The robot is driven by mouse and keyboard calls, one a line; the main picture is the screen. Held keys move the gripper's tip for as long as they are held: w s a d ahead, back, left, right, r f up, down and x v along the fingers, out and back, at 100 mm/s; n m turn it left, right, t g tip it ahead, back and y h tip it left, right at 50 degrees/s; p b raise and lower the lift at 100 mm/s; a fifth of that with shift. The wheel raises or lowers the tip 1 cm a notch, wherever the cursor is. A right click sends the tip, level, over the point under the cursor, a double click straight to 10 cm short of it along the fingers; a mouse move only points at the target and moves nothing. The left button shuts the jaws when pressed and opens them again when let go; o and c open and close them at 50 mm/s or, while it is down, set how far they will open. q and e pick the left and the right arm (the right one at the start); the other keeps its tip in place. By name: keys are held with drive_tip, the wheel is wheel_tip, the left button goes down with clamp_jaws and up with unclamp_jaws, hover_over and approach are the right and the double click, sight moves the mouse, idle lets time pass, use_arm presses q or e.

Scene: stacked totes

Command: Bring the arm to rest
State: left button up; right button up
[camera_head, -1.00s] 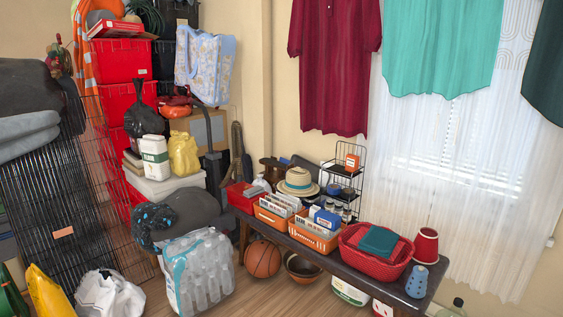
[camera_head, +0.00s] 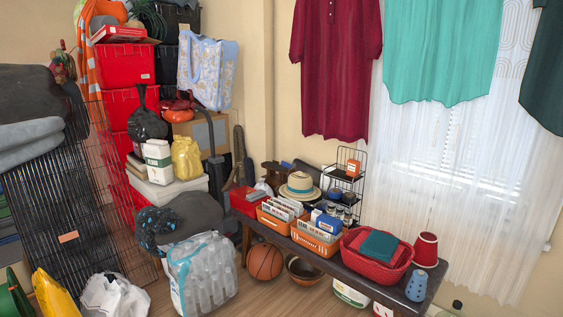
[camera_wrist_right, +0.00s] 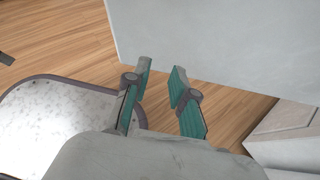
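My right gripper (camera_wrist_right: 160,85) shows in the right wrist view with its two green-padded fingers apart. It is open and nothing is between the fingers. Wooden floor shows below and beyond the fingers. Neither gripper nor arm shows in the head view, so my left gripper is out of sight.
In the head view a dark bench (camera_head: 335,268) holds orange crates and a red basket (camera_head: 362,272). Red totes (camera_head: 128,63) are stacked at the left behind a black wire panel (camera_head: 70,205). Bottled water (camera_head: 203,275) and a basketball (camera_head: 264,261) sit on the floor.

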drive_tip(key=d+f+m+g+h+p, duration=0.4)
drive_tip(key=d+f+m+g+h, duration=0.15)
drive_tip(key=d+f+m, duration=0.6)
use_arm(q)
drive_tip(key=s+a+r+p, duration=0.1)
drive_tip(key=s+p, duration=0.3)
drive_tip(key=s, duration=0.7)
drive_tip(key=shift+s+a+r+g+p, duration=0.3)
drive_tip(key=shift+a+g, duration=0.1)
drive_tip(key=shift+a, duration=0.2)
use_arm(e)
drive_tip(key=s+a+f+m+g+y, duration=0.1)
drive_tip(key=a+m, duration=0.4)
drive_tip(key=m, duration=0.6)
drive_tip(key=s+a+f+m+g+y, duration=0.2)
drive_tip(key=s+a+m+g+y, duration=0.1)
drive_tip(key=m, duration=0.8)
drive_tip(key=shift+s+a+g, duration=0.65)
drive_tip(key=shift+s+a, duration=0.05)
drive_tip(key=shift+a, duration=0.15)
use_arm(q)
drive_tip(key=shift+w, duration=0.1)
